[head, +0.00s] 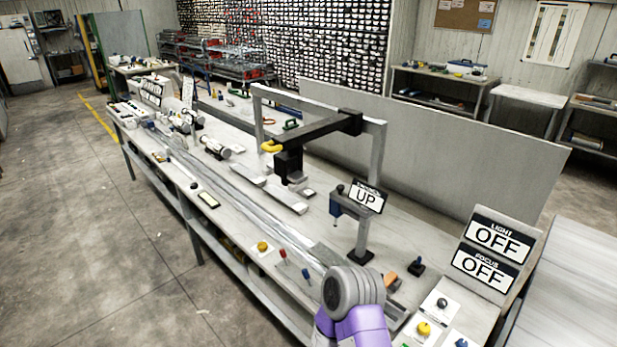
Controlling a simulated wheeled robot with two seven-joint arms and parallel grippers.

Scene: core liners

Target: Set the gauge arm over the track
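The gauge arm (318,132) is a dark bar reaching out from a black joint on a grey frame in the middle of the bench. A yellow handle (271,146) is at its free end, and a black block (289,165) hangs below it. The track (240,203) is a pair of long pale rails along the front half of the bench. In the picture the arm's free end lies behind the track, above light flat plates (285,195); I cannot tell its exact offset. A purple and grey link of my own arm shows at the bottom, but neither gripper is in view.
A sign reading UP (367,196) stands on a post right of the gauge arm. Signs reading LIGHT OFF (498,238) and FOCUS OFF (484,267) stand at the right. Yellow, red and blue knobs line the front edge. A grey panel (440,135) stands behind the bench.

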